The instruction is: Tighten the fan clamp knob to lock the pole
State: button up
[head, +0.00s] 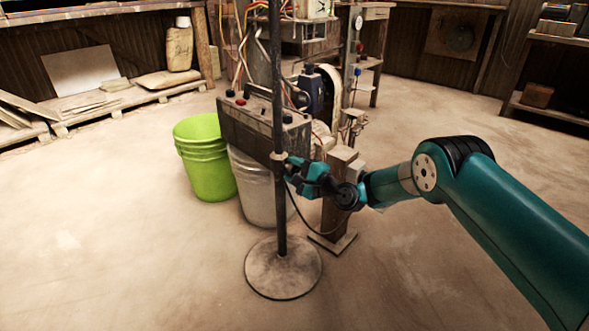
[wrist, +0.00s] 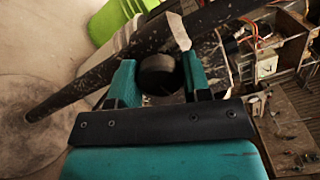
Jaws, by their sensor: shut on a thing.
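The pole (head: 277,110) is dark and stands upright on a round base plate (head: 284,270) in the head view. A clamp collar (head: 278,157) sits around it at about mid-height. My gripper (head: 291,170) reaches in from the right and meets the pole at the collar. In the wrist view, the dark round clamp knob (wrist: 157,75) lies between my two teal fingers, and my gripper (wrist: 158,78) is shut on it. The pole (wrist: 85,92) runs diagonally behind the knob there. The knob is mostly hidden by the fingers in the head view.
A lime-green bucket (head: 206,160) and a whitish bucket (head: 258,190) stand behind the pole. A control box (head: 262,128) with buttons and wires is close behind it. A wooden post (head: 337,195) stands just right of the pole. Open floor lies in front and left.

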jog(key=shift+f+m, duration=0.1)
jog(key=shift+m, duration=0.6)
jog(key=o, duration=0.9)
jog(key=shift+o, duration=0.2)
jog(key=shift+s+d+p, duration=0.3)
jog(key=shift+d+p, duration=0.05)
jog(key=shift+d, duration=0.1)
jog(key=b+v, duration=1)
jog(key=v, duration=0.6)
jog(key=shift+s+b, duration=0.15)
jog(key=shift+b, duration=0.25)
jog(key=shift+d, duration=0.15)
